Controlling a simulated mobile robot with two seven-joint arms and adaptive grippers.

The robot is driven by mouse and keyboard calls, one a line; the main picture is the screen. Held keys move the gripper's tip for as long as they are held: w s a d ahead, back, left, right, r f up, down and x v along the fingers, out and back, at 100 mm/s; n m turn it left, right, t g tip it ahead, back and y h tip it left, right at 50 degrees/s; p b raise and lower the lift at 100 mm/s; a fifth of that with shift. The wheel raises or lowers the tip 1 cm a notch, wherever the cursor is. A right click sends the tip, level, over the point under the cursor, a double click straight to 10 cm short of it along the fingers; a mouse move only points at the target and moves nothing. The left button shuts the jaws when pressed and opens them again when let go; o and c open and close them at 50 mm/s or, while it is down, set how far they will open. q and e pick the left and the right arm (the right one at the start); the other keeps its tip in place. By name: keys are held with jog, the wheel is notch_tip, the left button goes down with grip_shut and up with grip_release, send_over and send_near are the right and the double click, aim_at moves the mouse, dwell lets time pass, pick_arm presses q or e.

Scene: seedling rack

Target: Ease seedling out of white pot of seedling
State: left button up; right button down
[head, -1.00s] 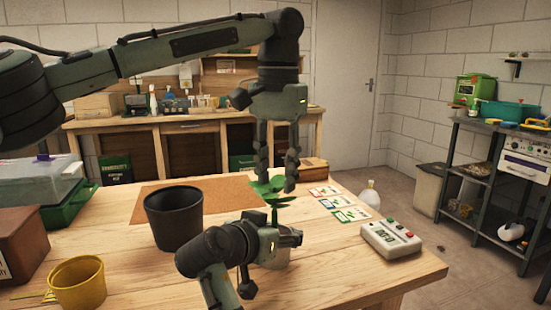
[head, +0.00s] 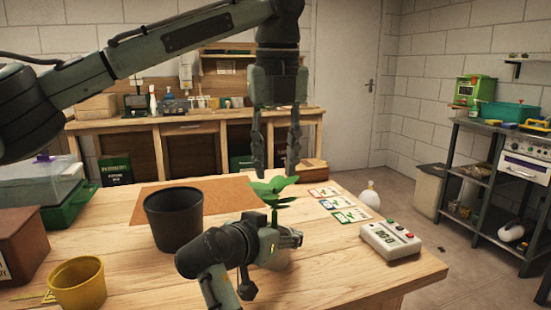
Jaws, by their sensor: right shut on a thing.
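The seedling (head: 273,187) has broad green leaves and stands upright in the white pot (head: 279,262), which is mostly hidden behind my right gripper. My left gripper (head: 275,172) points straight down over the seedling. Its two fingers are apart, with nothing between them, and their tips are about level with the top leaves. My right gripper (head: 292,239) comes in low from the front and is shut on the white pot on the table. The lower stem and the soil are hidden.
A black pot (head: 174,222) stands left of the seedling on the wooden table (head: 330,258), by a brown mat (head: 222,191). A yellow pot (head: 77,283) is at front left. Picture cards (head: 338,204) and a grey device with buttons (head: 390,240) lie to the right.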

aim_at(275, 211)
pick_arm(q)
jog(key=shift+m, duration=0.6)
jog(key=f, duration=0.4)
jog(key=w+f, duration=0.1)
jog(key=f, duration=0.6)
jog(key=shift+w+a+f, duration=0.1)
jog(key=shift+w+f, duration=0.1)
jog(key=shift+f, duration=0.2)
jog(key=shift+c, duration=0.4)
grip_shut()
jog(key=shift+r, duration=0.25)
jog(key=shift+r, duration=0.9)
